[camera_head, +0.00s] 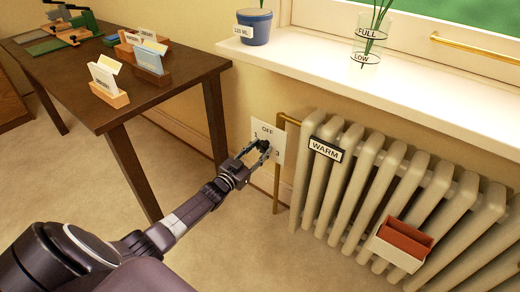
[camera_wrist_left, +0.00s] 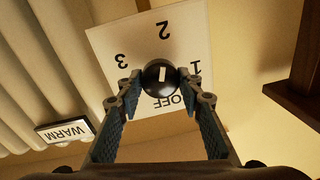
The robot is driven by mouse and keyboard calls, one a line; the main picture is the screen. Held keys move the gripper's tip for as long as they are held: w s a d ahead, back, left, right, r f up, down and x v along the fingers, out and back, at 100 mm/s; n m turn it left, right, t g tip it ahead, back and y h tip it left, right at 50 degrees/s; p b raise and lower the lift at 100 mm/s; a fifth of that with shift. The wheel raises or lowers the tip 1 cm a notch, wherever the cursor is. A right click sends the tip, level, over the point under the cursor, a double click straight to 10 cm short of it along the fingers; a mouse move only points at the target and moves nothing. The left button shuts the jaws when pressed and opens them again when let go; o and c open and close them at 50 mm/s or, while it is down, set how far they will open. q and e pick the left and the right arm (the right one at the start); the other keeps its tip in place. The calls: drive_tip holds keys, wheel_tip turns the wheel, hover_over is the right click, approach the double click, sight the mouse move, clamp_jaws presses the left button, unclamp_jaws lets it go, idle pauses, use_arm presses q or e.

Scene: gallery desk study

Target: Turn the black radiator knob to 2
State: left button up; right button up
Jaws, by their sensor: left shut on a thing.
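The black radiator knob (camera_wrist_left: 157,80) is a round ball with a short white mark. It sits on a pale dial plate (camera_wrist_left: 130,50), upside down in the left wrist view, with OFF, 1, 2 and 3 around it. The white mark lies roughly along the line between OFF and 2; I cannot tell which end points. My left gripper (camera_wrist_left: 158,86) is shut on the knob, one fingertip on each side. In the head view, the gripper (camera_head: 257,150) reaches the plate (camera_head: 266,132) beside the radiator and covers its lower part. My right gripper is not in view.
A cream radiator (camera_head: 345,180) with a WARM sign (camera_head: 325,150) and a red and white box (camera_head: 402,243) stands to the right. A brass pipe (camera_head: 277,185) runs beside the plate. A dark desk (camera_head: 130,105) stands left. A windowsill (camera_head: 330,62) is above.

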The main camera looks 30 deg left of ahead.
use_arm(q)
drive_tip(key=o, duration=1.1)
drive_tip(key=s, duration=1.2)
drive_tip(key=shift+a+f, duration=0.1)
drive_tip(key=shift+a, duration=0.1)
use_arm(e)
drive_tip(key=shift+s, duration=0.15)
